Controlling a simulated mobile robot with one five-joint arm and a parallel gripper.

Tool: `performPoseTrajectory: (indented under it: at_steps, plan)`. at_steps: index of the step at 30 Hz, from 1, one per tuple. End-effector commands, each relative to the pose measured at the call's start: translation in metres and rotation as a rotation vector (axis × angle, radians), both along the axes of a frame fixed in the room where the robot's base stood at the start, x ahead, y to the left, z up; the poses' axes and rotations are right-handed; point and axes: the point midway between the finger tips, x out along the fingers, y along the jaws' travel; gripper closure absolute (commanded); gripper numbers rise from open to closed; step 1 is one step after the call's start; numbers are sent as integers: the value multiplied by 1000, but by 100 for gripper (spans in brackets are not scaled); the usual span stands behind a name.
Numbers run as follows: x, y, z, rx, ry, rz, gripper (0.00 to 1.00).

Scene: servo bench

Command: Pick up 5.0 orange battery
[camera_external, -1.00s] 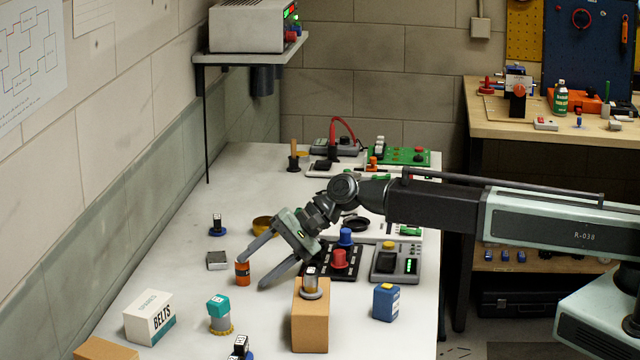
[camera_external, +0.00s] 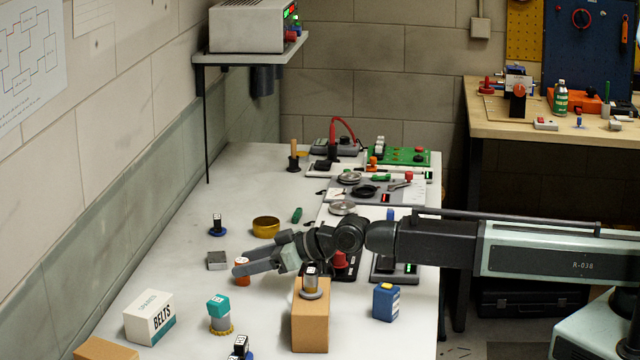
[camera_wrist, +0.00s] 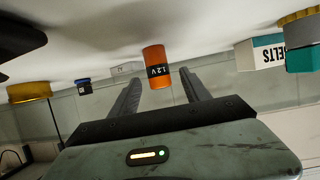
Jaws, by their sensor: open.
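The orange battery (camera_external: 242,281) stands upright on the bench, partly hidden behind my fingers in the external view. In the wrist view, which is upside down, the battery (camera_wrist: 155,60) shows a black band marked 12V. My gripper (camera_external: 237,271) is now low and nearly level, with its fingers reaching left to the battery. In the wrist view my gripper (camera_wrist: 162,75) is open, and the battery's top end lies between the two fingertips. I cannot tell whether either finger touches it.
A tan box (camera_external: 310,325) with a metal part on top stands close below my wrist.

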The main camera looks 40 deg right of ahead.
Motion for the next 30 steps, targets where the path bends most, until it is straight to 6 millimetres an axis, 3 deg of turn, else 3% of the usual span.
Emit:
performPoseTrajectory:
  at_steps: [7,14,20,30]
  plan:
    - [32,28,-16,0,1,0,45]
    - [33,29,-15,0,1,0,45]
    - [33,29,-15,0,1,0,98]
    - [33,28,-12,1,1,0,100]
